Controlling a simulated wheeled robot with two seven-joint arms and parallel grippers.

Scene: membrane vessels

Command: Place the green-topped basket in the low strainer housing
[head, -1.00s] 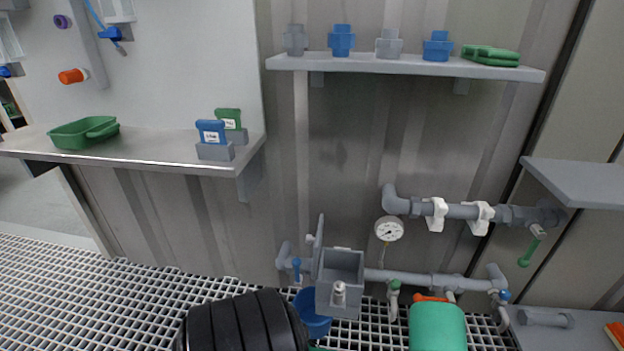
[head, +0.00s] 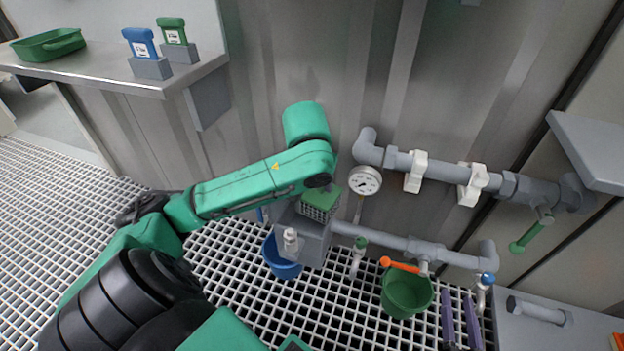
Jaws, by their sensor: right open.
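The low strainer housing (head: 312,248) is a grey box on the low pipe, with a pale knob on its front. The green-topped basket (head: 320,196) shows a flat green top and a mesh side at the housing's open top. I cannot tell whether it is down in the housing or just above it. My left arm reaches across from the left, its wrist end close above the basket. The left gripper's fingers are hidden behind that arm.
A blue bucket (head: 282,262) hangs low beside the housing. A green bucket (head: 407,296) is below an orange-handled valve (head: 400,265). A gauge (head: 365,181) and the upper pipe (head: 440,168) are right of my left arm. A grey ledge (head: 592,150) juts out at right.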

